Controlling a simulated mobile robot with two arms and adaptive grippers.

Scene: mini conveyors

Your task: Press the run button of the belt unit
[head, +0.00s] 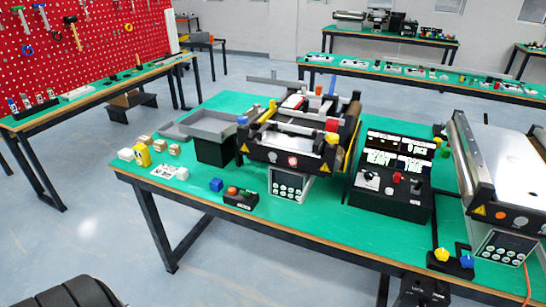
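The belt unit (262,152) stands in the middle of the green-topped table, with black side walls, rollers and a warning sign. A keypad panel (288,186) hangs at its front. Neither of my grippers shows in the head view.
A black control box (385,204) with lit displays stands right of the belt unit. A second conveyor (505,160) is at the right edge, with yellow and blue knobs on a box before it.

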